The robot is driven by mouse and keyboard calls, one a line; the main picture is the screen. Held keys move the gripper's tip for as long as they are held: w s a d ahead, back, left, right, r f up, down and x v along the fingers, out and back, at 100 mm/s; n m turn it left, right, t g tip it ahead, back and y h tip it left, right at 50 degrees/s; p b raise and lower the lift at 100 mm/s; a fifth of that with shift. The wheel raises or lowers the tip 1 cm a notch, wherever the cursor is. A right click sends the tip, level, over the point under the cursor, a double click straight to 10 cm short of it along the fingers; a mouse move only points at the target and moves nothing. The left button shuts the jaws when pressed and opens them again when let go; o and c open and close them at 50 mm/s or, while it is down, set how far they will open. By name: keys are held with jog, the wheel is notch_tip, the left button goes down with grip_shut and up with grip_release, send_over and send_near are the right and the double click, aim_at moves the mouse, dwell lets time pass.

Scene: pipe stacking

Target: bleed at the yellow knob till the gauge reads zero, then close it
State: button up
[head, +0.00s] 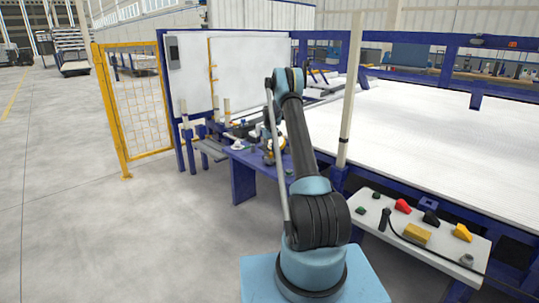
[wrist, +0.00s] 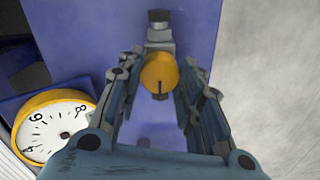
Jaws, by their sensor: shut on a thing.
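The yellow knob (wrist: 158,74) sits in the upper middle of the wrist view, on a grey metal fitting (wrist: 160,35) above a blue-violet surface. My gripper (wrist: 162,62) has one finger on each side of the knob and is shut on it. A dark slot or pin shows on the knob's face. The round gauge (wrist: 45,120) has a yellow rim and a white dial, and lies at the lower left of the wrist view. The digit 6 shows on it, but I cannot make out the needle's reading. In the head view my arm partly hides this spot.
A blue bench (head: 243,184) carries the fittings beside my arm. A white shelf (head: 455,262) at the right holds several coloured pieces. A pale post (head: 351,90) stands close right of my arm. A yellow mesh fence (head: 135,110) is at the left, with open floor before it.

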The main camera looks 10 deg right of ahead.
aim_at(270, 153)
jog(key=o, duration=1.1)
jog(key=shift+c, duration=0.2)
jog(key=shift+r, duration=0.1)
notch_tip(270, 153, up, 12)
